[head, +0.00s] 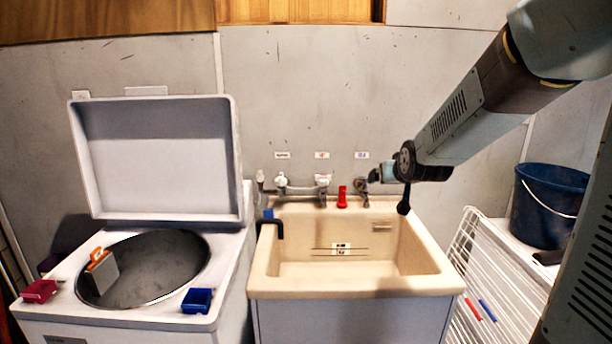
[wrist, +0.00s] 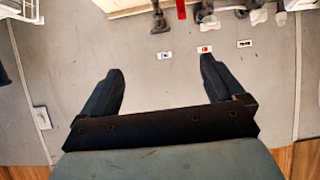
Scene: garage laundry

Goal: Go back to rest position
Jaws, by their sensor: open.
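My gripper (wrist: 161,64) is open in the wrist view, its two dark fingers spread wide with nothing between them. Behind the gap are the grey wall and small labels. In the head view my arm reaches in from the upper right, and its end is near the right tap (head: 363,184) above the back right of the sink (head: 350,290). The fingers are hard to make out there, and I cannot tell whether they touch the tap. A red object (head: 342,197) stands on the sink's back ledge, apart from my arm's end.
A top-loading washer (head: 226,262) with its lid (head: 155,160) raised stands left. An orange-handled object (head: 101,270) is at its drum opening; red (head: 40,291) and blue (head: 197,300) containers sit on its top. A blue bucket (head: 548,205) and white rack (head: 480,262) stand right.

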